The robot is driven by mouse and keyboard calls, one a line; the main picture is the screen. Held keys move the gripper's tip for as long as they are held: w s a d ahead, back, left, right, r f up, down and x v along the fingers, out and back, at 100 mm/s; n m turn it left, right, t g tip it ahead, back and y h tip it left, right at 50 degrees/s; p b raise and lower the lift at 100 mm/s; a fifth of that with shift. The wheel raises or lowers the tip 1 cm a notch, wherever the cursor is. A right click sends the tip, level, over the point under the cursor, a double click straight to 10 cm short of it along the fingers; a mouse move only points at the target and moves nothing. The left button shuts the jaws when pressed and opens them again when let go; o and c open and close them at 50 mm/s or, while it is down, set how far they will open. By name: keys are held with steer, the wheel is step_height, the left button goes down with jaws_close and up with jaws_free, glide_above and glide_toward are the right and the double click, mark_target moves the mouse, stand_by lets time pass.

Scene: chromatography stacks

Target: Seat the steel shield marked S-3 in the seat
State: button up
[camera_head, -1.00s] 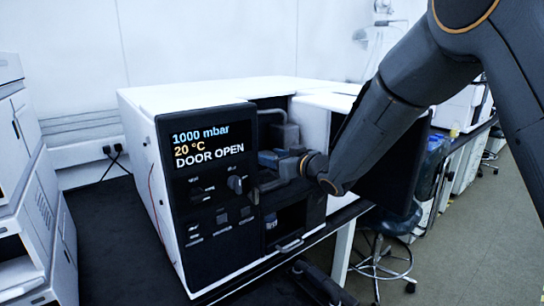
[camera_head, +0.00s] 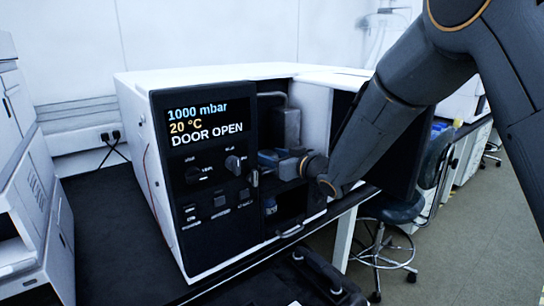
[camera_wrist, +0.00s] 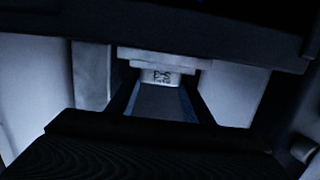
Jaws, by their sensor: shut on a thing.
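My gripper (camera_head: 268,163) reaches from the right into the open chamber of the white instrument (camera_head: 215,76). In the wrist view its two dark fingers (camera_wrist: 162,105) are shut on a pale metal piece, which I take as the steel shield (camera_wrist: 158,59). The piece has a flat flange and a small upside-down label that seems to read S-3. Its lower part is hidden. In the head view the gripper and the panel edge hide the shield. I cannot make out the seat in either view.
The front panel (camera_head: 205,200) carries knobs and a display (camera_head: 207,122) reading 1000 mbar, 20 °C, DOOR OPEN. A dark door (camera_head: 395,160) stands open at the right. A grey block (camera_head: 287,125) is in the chamber above my gripper. A stool (camera_head: 385,210) stands at the right.

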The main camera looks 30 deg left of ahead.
steer(key=shift+f, duration=0.35)
stand_by(0.3)
steer(key=o, duration=1.4)
steer(key=b+v, duration=0.1)
steer(key=v, duration=0.7)
steer(key=shift+f+b, duration=0.1)
steer(key=shift+b, duration=0.2)
